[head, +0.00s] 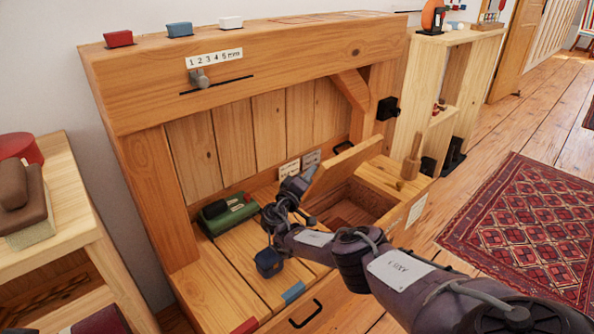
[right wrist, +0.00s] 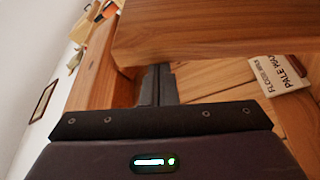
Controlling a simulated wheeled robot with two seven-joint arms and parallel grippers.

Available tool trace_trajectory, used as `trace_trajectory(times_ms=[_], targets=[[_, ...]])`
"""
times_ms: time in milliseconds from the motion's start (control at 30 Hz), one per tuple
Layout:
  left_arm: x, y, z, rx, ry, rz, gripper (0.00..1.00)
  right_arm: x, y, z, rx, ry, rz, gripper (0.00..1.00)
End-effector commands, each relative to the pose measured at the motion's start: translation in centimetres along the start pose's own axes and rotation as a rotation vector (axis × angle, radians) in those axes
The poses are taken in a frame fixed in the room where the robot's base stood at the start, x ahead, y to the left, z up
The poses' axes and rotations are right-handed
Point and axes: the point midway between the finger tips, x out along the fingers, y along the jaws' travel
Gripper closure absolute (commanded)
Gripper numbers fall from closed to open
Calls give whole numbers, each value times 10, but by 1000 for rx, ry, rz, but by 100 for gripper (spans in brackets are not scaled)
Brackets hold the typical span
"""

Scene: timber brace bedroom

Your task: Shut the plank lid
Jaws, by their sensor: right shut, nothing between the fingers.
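The plank lid (head: 342,166) stands tilted up, open over a square compartment (head: 350,204) in the wooden bench. In the right wrist view the lid (right wrist: 220,35) shows as a broad plank close in front of the fingers. My right gripper (head: 306,176) is shut and empty, at the left side of the raised lid. Its dark fingers (right wrist: 155,84) reach up to the lid's lower edge in the wrist view; I cannot tell whether they touch it. My left gripper is not in view.
A wooden peg (head: 411,158) stands right of the compartment. A label (right wrist: 285,75) lies beyond the lid. The patterned rug (head: 520,225) is at right.

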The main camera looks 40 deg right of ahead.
Motion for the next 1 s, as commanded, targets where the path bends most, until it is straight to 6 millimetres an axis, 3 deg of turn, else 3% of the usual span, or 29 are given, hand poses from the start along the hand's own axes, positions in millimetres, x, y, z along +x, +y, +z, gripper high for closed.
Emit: trace_trajectory(times_ms=[200,400,1000], targets=[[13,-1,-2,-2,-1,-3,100,-6,-1,26,-11,-4,-3,100],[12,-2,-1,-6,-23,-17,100,-11,-4,42,-11,-4,-2,100],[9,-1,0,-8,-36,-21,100,-14,-8,49,-10,-2,-3,100]])
